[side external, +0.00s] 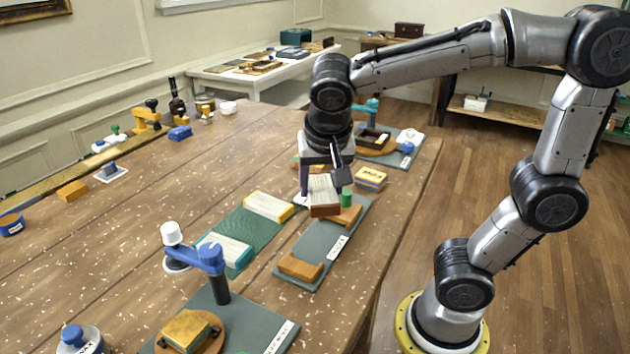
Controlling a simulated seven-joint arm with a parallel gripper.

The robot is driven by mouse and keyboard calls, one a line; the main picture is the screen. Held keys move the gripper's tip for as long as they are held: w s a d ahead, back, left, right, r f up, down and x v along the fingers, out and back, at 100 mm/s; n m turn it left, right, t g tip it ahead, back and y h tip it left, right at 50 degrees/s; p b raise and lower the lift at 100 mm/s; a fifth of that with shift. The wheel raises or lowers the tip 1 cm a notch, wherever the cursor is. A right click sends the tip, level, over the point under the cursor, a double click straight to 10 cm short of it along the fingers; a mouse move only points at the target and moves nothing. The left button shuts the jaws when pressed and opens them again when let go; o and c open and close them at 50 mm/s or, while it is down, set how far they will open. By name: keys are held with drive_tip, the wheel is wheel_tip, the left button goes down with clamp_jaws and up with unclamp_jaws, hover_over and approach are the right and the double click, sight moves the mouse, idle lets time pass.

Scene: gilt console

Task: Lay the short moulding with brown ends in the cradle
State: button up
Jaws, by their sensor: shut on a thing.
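My gripper (323,174) points down and is shut on a short ribbed white moulding with a brown end (324,210). The moulding's far end is hidden by the gripper. The cradle is a grey board (318,240) with a label on its right edge and two orange-brown wooden supports, a near one (300,266) and a far one (346,215). The held moulding is at the far end of the cradle, beside the far support in the picture. I cannot tell whether it touches anything below.
A green mat (244,228) left of the cradle bears a yellow-ended moulding (269,206) and a teal-ended one (225,249). A green cylinder (347,198) and a labelled box (371,178) stand close right of my gripper. A blue-armed stand (212,260) is in front.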

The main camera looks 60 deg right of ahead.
sight(315, 196)
drive_tip(key=m, duration=0.1)
drive_tip(key=m+g, duration=0.1)
drive_tip(key=m, duration=0.1)
drive_tip(key=f+m+g, duration=0.1)
drive_tip(key=m, duration=0.1)
drive_tip(key=shift+s+d+h, duration=0.25)
drive_tip(key=shift+d+h, duration=0.05)
drive_tip(key=shift+h, duration=0.1)
drive_tip(key=m, duration=0.2)
drive_tip(key=shift+f+m+g, duration=0.3)
drive_tip(key=shift+g, duration=0.1)
drive_tip(key=shift+w+a+f, duration=0.3)
drive_tip(key=shift+a+f, duration=0.05)
drive_tip(key=shift+a, duration=0.15)
drive_tip(key=shift+w+a+f, duration=0.1)
drive_tip(key=shift+a+f, duration=0.3)
drive_tip(key=shift+a, duration=0.1)
drive_tip(key=shift+f, duration=3.65)
drive_tip(key=shift+f, duration=0.2)
drive_tip(key=o, duration=1.5)
drive_tip(key=shift+c, duration=0.2)
